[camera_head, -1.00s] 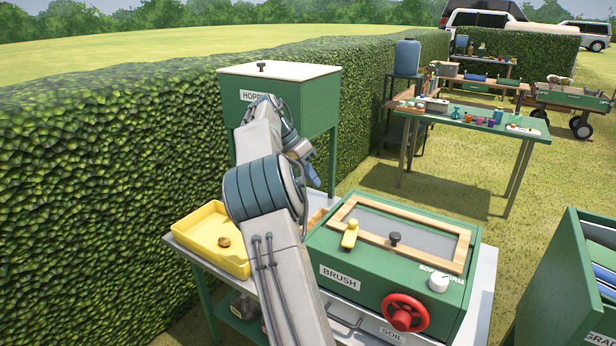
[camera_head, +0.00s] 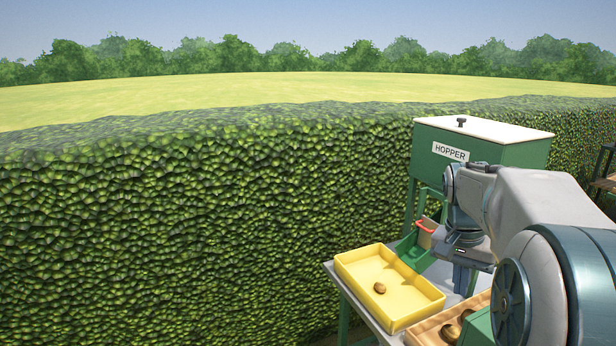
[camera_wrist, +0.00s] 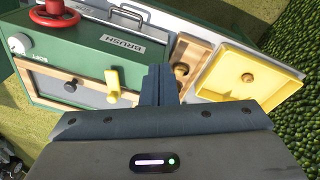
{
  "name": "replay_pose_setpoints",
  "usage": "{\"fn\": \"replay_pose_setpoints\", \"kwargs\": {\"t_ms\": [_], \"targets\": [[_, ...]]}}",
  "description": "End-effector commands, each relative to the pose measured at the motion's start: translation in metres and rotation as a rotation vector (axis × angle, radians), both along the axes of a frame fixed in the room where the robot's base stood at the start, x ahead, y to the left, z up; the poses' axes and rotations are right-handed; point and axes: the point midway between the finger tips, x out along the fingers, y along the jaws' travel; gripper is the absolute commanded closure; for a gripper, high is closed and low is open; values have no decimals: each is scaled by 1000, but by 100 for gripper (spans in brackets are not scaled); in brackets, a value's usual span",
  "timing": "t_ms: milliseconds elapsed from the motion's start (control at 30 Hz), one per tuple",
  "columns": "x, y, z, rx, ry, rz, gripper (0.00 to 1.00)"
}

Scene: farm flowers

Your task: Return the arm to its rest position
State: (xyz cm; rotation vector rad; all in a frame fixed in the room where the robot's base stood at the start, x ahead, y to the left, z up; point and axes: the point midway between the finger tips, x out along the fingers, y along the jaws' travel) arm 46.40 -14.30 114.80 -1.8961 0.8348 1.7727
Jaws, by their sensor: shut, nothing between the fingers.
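My gripper (camera_wrist: 159,85) shows in the wrist view with its two fingers together and nothing between them. It is above the bench, between the green brush box (camera_wrist: 75,65) and the yellow tray (camera_wrist: 235,78). In the head view, my gripper (camera_head: 463,278) points down beside the yellow tray (camera_head: 425,309), and my arm comes in from the right, bent at the elbow. The fingertips are small and partly hard to make out there.
The green hopper (camera_head: 470,160) with a white lid stands behind my arm. A brown bulb (camera_head: 380,287) lies in the yellow tray. A wooden tray (camera_head: 425,335) with bulbs is beside it. A tall hedge (camera_head: 200,220) runs along the left. The brush box has a red wheel (camera_wrist: 55,14).

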Motion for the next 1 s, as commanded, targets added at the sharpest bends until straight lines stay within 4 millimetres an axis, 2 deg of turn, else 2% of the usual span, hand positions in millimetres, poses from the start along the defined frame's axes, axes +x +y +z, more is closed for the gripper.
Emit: {"fn": "replay_pose_setpoints", "kwargs": {"t_ms": [33,300,400,533,700,1000], "targets": [[-15,16,-1,20,-19,65,100],[-91,90,-24,67,-109,412,100],[-120,112,-37,66,-139,531,100],[-151,131,-55,55,-167,651,100],[-172,142,-70,41,-186,735,100],[-175,144,-73,38,-188,752,100]]}}
